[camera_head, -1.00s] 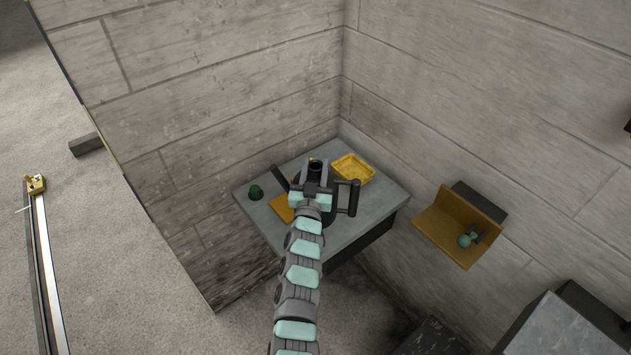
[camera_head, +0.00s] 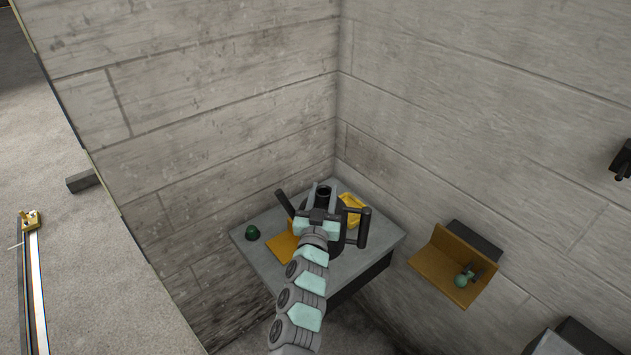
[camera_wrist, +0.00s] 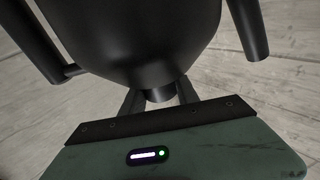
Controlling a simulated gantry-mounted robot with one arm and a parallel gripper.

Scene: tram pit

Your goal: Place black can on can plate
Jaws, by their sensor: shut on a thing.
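The black can (camera_head: 323,192) has an open round top and dark bars sticking out on both sides. My gripper (camera_head: 322,214) is shut on it and holds it in front of the grey table. In the wrist view the can's dark body (camera_wrist: 130,35) fills the top, and my gripper (camera_wrist: 160,95) is closed around a short dark stub on it. A flat orange-yellow plate (camera_head: 281,249) lies on the table, partly hidden by the can and arm. I cannot tell for sure that it is the can plate.
The grey table (camera_head: 262,221) stands in a concrete corner. A yellow tray (camera_head: 352,203) is at its back right, partly covered by the can. A dark green round object (camera_head: 252,233) is at its left. An orange wall shelf (camera_head: 440,275) with a green item (camera_head: 462,280) is at right.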

